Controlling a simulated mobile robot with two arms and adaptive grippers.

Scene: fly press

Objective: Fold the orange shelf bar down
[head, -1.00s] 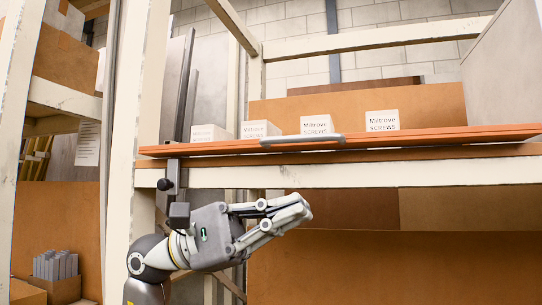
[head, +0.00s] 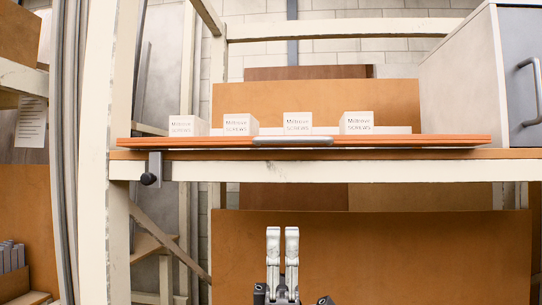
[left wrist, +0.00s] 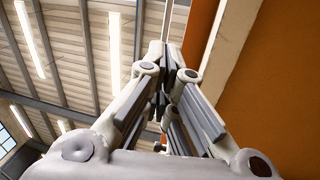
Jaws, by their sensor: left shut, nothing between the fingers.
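The orange shelf bar (head: 215,142) lies level along the front edge of the shelf in the head view. A grey handle (head: 293,141) sits at its middle. My left gripper (head: 282,232) is below the bar near the middle of the picture, its two fingers pointing up, shut and empty. The fingertips are apart from the bar in the picture. In the left wrist view my left gripper (left wrist: 172,55) points up with the fingers together, and an orange strip (left wrist: 203,25) runs to the right of it. My right gripper is not in view.
Several white screw boxes (head: 298,123) stand on the shelf behind the bar. A bracket with a black knob (head: 149,179) hangs at the shelf's left end. A white post (head: 98,190) stands at left, a grey cabinet door (head: 520,60) at upper right. A brown board (head: 400,255) backs the space below.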

